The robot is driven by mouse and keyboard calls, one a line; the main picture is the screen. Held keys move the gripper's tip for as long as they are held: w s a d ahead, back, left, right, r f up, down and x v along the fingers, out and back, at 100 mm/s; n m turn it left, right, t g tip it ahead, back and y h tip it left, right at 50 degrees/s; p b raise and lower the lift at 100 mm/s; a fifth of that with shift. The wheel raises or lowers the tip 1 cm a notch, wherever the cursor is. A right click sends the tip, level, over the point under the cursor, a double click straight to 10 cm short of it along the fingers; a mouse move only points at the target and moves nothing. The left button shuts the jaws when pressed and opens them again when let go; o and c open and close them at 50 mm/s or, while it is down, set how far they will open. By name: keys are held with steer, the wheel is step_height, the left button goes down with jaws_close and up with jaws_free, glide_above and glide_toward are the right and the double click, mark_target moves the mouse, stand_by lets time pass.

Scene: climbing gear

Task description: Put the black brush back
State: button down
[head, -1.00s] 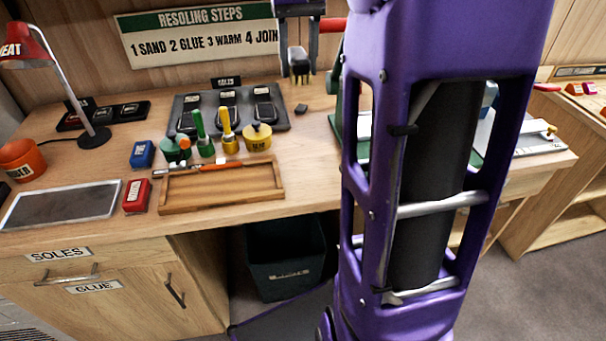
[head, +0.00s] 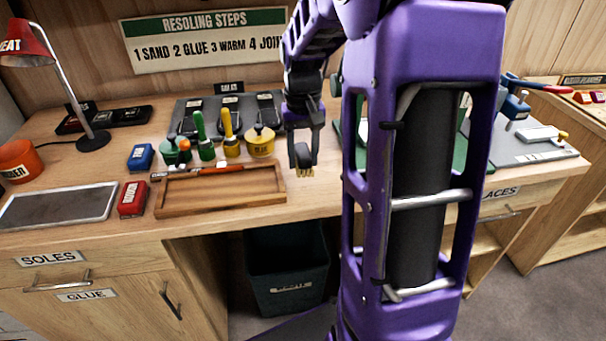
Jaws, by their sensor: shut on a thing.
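My gripper (head: 303,145) points down above the front part of the workbench, right of the wooden tray. It is shut on a small black brush (head: 303,158), whose pale tan bristles point downward. The jaws cover part of the brush. The bristle tips look close to the bench top; I cannot tell whether they touch it.
The wooden tray (head: 219,207) lies just left, an orange-handled tool along its back edge. Behind it stand green and yellow brushes and a yellow glue pot (head: 261,142). A dark bin (head: 287,270) stands below.

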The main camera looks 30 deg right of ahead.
mark_target(303, 183)
steer(key=shift+f+b, duration=0.4)
steer(key=shift+f, duration=2)
steer(key=shift+f, duration=0.15)
steer(key=shift+c, duration=1.9)
jaws_free()
step_height(303, 183, up, 12)
steer(key=shift+r+p, duration=0.15)
steer(key=shift+p, duration=1.05)
